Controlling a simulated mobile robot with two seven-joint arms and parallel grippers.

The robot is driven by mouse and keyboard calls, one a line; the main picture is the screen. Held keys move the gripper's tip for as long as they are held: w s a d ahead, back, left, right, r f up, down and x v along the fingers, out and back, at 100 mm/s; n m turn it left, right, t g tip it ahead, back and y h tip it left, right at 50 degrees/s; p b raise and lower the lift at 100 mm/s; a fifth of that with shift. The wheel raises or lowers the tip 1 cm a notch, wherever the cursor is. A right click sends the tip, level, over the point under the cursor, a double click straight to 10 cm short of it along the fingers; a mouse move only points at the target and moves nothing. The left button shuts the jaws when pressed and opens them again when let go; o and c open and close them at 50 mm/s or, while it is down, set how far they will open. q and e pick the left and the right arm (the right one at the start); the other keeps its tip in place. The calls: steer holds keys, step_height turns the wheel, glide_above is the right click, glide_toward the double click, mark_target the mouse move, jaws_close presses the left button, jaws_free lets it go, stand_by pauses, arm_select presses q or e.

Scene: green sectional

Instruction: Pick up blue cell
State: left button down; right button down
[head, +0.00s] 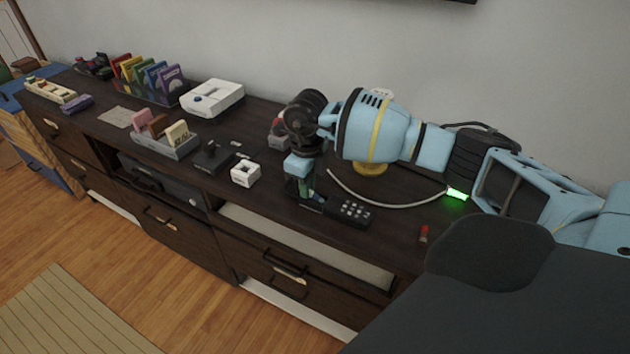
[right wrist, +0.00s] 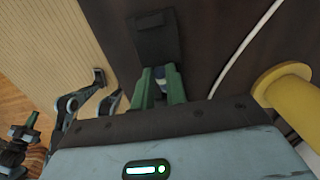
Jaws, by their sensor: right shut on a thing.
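My right gripper (head: 305,192) points down over the dark cabinet top, just behind its front edge. In the right wrist view its two green fingers (right wrist: 161,86) are shut on a small blue and white piece, which looks like the blue cell (right wrist: 160,72). Most of the cell is hidden between the fingers; in the head view I cannot make it out. A black remote-like device with light buttons (head: 350,212) lies beside the fingertips. I cannot tell whether the cell is clear of the surface.
A white cable (head: 390,203) curves across the cabinet top (head: 270,215) behind the gripper. A small red cylinder (head: 424,234) stands to the right. A white square holder (head: 245,173) and a grey card tray (head: 168,148) stand left. A yellow-based object (right wrist: 285,88) is nearby.

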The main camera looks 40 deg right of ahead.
steer(key=shift+s+d+f, duration=0.2)
steer(key=shift+s+f, duration=0.05)
steer(key=shift+f, duration=0.25)
steer(key=shift+w+r, duration=0.1)
steer(key=shift+r, duration=0.4)
step_height(320, 180, up, 2)
steer(key=shift+w+d+r, duration=0.15)
steer(key=s+a+r, duration=0.2)
steer(key=s+a, duration=0.1)
steer(key=a, duration=1.3)
steer(key=s+d+r+n, duration=0.1)
steer(key=s+n, duration=0.3)
steer(key=n, duration=1.1)
steer(key=s+d+r+n, duration=0.1)
steer(key=s+r+n, duration=0.3)
steer(key=n, duration=1.2)
steer(key=shift+r+b, duration=0.15)
steer(key=shift+b, duration=0.15)
